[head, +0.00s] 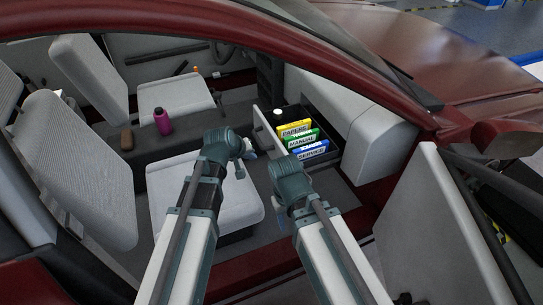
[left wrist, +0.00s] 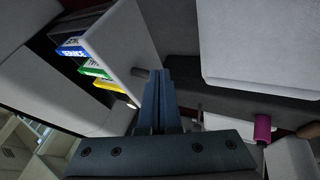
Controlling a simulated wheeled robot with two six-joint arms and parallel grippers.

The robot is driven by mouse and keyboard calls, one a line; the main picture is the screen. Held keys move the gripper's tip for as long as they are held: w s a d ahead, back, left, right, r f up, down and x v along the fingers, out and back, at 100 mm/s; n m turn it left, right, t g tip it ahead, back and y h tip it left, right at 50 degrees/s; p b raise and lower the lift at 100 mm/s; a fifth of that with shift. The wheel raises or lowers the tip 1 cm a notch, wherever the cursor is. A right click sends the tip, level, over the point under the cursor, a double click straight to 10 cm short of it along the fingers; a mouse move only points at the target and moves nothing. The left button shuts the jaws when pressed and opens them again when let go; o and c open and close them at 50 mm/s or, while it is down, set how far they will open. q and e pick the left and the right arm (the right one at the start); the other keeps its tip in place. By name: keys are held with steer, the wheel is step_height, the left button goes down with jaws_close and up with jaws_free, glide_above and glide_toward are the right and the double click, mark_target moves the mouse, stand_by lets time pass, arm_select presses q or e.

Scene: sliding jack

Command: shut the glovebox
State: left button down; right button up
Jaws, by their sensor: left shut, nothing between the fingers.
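The glovebox (head: 333,152) is open, pulled out of the pale dashboard like a drawer. Inside are a yellow papers booklet (head: 295,128), a green manual (head: 301,140) and a blue service booklet (head: 311,153). Contact is unclear. My right gripper (head: 277,208) is lower, its fingers mostly hidden.
A pale front seat (head: 185,190) lies left of and below my left gripper. A magenta bottle (head: 162,121) and a brown item (head: 127,138) stand between the seats. The open car door (head: 425,230) is at the right, and the red roof frame (head: 190,18) arches above.

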arm_select(q)
steer(key=b, duration=0.8)
glide_toward(274, 158)
step_height(274, 158, down, 4)
steer(key=w, duration=0.2)
steer(key=shift+d+r, duration=0.1)
steer(key=shift+d, duration=0.55)
steer(key=shift+w, duration=0.1)
